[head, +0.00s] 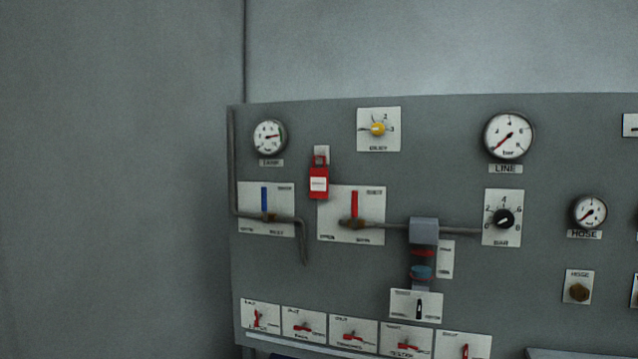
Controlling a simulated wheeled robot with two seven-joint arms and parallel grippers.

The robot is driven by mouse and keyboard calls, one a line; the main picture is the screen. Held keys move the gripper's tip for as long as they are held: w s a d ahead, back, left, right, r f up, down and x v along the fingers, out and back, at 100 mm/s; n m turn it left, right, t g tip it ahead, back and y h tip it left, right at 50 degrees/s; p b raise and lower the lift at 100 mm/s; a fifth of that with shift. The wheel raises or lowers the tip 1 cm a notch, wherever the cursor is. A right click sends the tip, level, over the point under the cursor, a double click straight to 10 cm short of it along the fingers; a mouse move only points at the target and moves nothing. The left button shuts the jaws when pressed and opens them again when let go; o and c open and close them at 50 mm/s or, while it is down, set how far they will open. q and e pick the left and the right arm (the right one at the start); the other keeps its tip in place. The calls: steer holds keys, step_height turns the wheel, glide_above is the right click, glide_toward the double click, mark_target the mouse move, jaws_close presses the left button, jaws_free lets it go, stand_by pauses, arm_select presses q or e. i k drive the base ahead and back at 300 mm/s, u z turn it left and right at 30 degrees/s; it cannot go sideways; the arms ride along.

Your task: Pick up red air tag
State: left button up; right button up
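The red tag (319,184), shaped like a padlock with a white label on its front, hangs upright on the grey panel. Its red shackle loops up over a small light plate (321,151) above it. It hangs just above and left of the red-handled valve (355,207), close to that valve's white plate. Neither of my grippers shows in the head view, and nothing touches the tag.
The grey panel (380,278) carries a blue-handled valve (265,201), a yellow knob (377,129), a line gauge (508,136), a black knob (503,219) and a filter unit (423,256) on a pipe. Small red switches line the lower edge. The wall at left is bare.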

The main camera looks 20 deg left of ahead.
mark_target(318, 177)
steer(key=z, duration=0.15)
steer(key=i, duration=1.7)
steer(key=u, duration=0.45)
